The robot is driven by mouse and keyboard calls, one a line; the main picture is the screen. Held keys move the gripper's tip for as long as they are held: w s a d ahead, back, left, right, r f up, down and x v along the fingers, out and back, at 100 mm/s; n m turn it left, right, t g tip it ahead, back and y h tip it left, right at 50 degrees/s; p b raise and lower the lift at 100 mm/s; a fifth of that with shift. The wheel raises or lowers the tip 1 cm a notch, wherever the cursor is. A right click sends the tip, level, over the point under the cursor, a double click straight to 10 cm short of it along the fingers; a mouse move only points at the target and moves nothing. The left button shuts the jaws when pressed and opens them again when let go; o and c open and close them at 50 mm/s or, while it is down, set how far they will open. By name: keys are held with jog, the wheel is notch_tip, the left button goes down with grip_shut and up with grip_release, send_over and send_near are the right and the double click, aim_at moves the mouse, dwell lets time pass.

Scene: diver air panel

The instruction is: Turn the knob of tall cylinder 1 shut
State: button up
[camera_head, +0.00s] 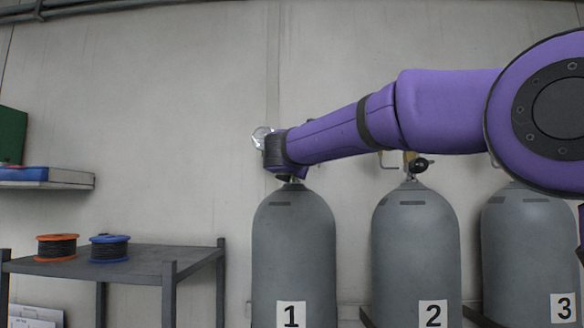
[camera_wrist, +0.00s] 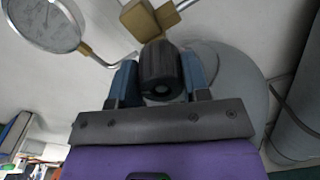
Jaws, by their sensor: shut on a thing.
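Tall cylinder 1 (camera_head: 293,245) stands upright, grey, with a white "1" label on its front. Its top fitting is mostly hidden behind my arm's end in the head view. In the wrist view its black knob (camera_wrist: 161,72) sits between the two blue fingers of my gripper (camera_wrist: 160,82), which is shut on it. A brass valve body (camera_wrist: 150,18) shows just beyond the knob. The cylinder's grey shoulder (camera_wrist: 235,80) shows behind and to the right. My gripper's fingers are hidden in the head view.
A round gauge (camera_wrist: 42,22) on a bent tube is close to the left of my gripper. Cylinder 2 (camera_head: 415,250) with its black knob (camera_head: 420,165) and cylinder 3 (camera_head: 530,245) stand to the right, under my arm. A grey table (camera_head: 140,265) with two spools stands at left.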

jog(key=m, duration=1)
jog(key=shift+m+y, duration=0.3)
jog(key=m, duration=0.8)
jog(key=shift+d, duration=0.1)
jog(key=m, duration=0.3)
jog(key=shift+f+y, duration=0.1)
jog(key=shift+y, duration=0.2)
jog(key=m, duration=0.3)
jog(key=shift+m, duration=2.3)
